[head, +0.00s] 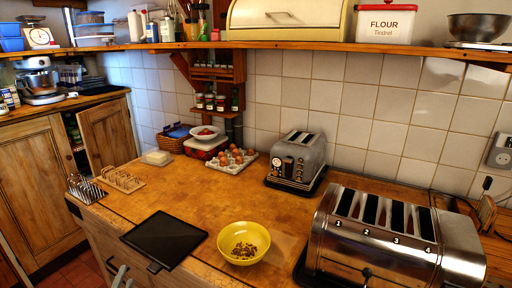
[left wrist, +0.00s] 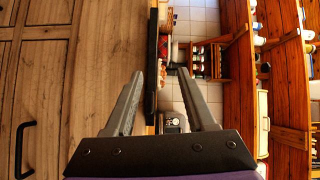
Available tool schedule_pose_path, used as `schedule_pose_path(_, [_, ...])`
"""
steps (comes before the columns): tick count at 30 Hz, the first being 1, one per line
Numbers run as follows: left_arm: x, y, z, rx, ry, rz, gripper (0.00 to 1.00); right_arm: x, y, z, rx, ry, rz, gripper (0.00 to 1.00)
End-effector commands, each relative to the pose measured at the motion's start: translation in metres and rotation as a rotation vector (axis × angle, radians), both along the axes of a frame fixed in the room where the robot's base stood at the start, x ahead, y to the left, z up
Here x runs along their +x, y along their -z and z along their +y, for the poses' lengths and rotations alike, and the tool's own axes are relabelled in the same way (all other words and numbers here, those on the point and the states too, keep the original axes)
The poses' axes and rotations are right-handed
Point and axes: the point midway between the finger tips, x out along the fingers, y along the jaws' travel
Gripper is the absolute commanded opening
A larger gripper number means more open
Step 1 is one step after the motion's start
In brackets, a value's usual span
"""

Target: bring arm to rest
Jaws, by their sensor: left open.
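My right gripper shows in neither view.
A black tray (head: 164,240) lies at the counter's front edge, close to my left gripper. A yellow bowl (head: 244,256) with small pieces in it stands right of it. A big steel toaster (head: 400,250) and a smaller toaster (head: 298,158) stand further right. A shelf (head: 330,47) runs above.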

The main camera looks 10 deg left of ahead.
Motion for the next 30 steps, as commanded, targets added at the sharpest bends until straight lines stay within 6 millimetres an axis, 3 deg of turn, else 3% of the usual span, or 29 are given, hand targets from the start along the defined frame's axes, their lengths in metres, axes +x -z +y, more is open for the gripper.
schedule_pose_path(1, [-0.001, -0.017, -0.008, -0.077, -0.032, -0.004, 0.56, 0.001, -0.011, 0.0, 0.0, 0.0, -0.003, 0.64])
schedule_pose_path(3, [-0.006, -0.032, -0.018, -0.222, -0.099, 0.002, 0.56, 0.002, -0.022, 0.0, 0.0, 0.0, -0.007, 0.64])
schedule_pose_path(6, [-0.02, -0.044, -0.039, -0.463, -0.201, 0.041, 0.56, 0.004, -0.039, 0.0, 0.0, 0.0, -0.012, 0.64])
schedule_pose_path(11, [-0.059, -0.041, -0.092, -0.84, -0.351, 0.187, 0.56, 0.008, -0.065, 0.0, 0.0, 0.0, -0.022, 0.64])
schedule_pose_path(15, [-0.108, -0.031, -0.152, -1.115, -0.462, 0.38, 0.56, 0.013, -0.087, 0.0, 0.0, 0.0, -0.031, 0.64])
schedule_pose_path(21, [-0.168, -0.025, -0.215, -1.326, -0.564, 0.619, 0.56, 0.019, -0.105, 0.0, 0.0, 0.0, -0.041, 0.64])
schedule_pose_path(30, [-0.174, -0.025, -0.22, -1.34, -0.572, 0.641, 0.56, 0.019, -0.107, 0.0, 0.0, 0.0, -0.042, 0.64])
